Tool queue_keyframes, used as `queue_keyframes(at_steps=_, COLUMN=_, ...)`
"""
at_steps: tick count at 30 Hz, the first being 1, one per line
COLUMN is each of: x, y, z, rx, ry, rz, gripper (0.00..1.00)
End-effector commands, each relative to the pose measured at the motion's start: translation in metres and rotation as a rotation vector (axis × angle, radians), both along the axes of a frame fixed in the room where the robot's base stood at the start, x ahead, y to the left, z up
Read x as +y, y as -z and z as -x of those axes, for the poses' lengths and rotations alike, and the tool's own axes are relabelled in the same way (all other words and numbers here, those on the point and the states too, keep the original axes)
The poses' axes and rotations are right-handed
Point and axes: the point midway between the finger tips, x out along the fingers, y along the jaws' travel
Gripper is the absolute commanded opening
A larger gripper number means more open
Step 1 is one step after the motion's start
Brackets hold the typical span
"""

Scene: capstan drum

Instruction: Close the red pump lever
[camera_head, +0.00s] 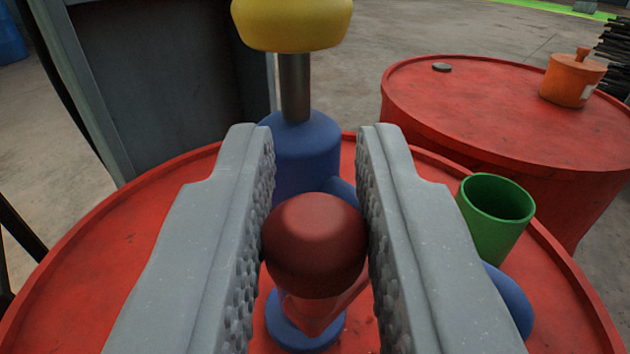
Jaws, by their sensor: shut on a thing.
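The red pump lever (316,245) shows as a dark red rounded knob with a lighter red arm below it, in the lower middle of the view. My gripper (316,215) is around the knob, one grey finger on each side, shut on it. The blue pump body (300,150) stands just behind, with a metal rod and a yellow cap (293,22) on top. A blue round base (305,332) shows under the lever. The lower part of the lever is partly hidden by the knob.
The pump stands on a red drum (130,215). A green open tube (496,215) rises to the right, beside my right finger. A second red drum (480,110) behind right carries an orange pot (571,80). A dark grey panel (190,70) stands behind left.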

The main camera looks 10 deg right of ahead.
Motion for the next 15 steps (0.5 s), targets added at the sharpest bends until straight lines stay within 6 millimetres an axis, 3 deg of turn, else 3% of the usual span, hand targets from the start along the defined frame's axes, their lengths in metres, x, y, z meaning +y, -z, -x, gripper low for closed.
queue_keyframes(at_steps=1, x=0.0004, y=-0.0011, z=-0.0003, rx=-0.002, ry=-0.001, rz=0.000, gripper=0.26)
queue_keyframes(at_steps=3, x=0.0004, y=-0.0009, z=-0.0003, rx=-0.002, ry=-0.001, rz=0.000, gripper=0.41)
queue_keyframes(at_steps=15, x=0.0004, y=-0.0004, z=-0.0001, rx=-0.001, ry=-0.001, rz=0.000, gripper=0.41)
